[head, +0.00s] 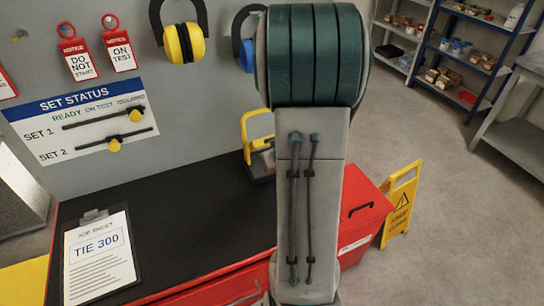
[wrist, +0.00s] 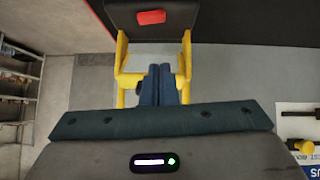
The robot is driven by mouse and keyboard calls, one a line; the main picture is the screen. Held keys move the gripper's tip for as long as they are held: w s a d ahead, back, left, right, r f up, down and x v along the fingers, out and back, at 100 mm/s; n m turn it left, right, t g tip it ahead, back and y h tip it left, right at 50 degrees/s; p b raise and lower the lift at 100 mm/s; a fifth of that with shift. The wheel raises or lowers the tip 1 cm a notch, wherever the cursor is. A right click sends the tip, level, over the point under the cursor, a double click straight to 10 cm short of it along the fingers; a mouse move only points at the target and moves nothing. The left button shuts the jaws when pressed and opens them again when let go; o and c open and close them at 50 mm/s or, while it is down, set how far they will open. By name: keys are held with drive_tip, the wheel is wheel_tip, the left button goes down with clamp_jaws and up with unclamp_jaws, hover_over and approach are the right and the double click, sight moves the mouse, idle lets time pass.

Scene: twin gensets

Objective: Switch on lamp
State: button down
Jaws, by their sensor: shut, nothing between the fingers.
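The lamp is a yellow-framed work light with a dark body (head: 262,163), standing on the black bench top, partly hidden behind my arm in the head view. In the wrist view its dark body (wrist: 178,27) carries a red switch (wrist: 151,17), and yellow frame bars run down both sides. My gripper (wrist: 166,70) is shut and empty. Its fingertips appear between the yellow bars, below the red switch in the picture. I cannot tell whether they touch the lamp. The gripper is hidden by my arm in the head view.
A clipboard (head: 98,262) lies on the bench's left part. The wall behind holds a set status board (head: 85,120), red tags (head: 78,60) and yellow ear defenders (head: 184,42).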

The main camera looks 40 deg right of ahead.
drive_tip(key=shift+v, duration=1.6)
drive_tip(key=shift+d+f, duration=0.1)
drive_tip(key=shift+s+d+b, duration=0.1)
drive_tip(key=shift+d+b, duration=0.2)
drive_tip(key=shift+b, duration=0.2)
drive_tip(key=shift+d+r+h, duration=0.1)
drive_tip(key=shift+r+h, duration=0.15)
drive_tip(key=shift+h, duration=0.15)
drive_tip(key=shift+f+b, duration=0.1)
drive_tip(key=shift+b, duration=0.25)
drive_tip(key=b+x, duration=0.5)
drive_tip(key=x, duration=0.5)
drive_tip(key=shift+f, duration=0.15)
wheel_tip(320, 180, down, 2)
drive_tip(key=shift+d+f+b, duration=0.1)
drive_tip(key=shift+b, duration=0.2)
drive_tip(key=shift+s+d+f, duration=0.1)
drive_tip(key=shift+d+f, duration=0.1)
drive_tip(key=shift+f, duration=0.45)
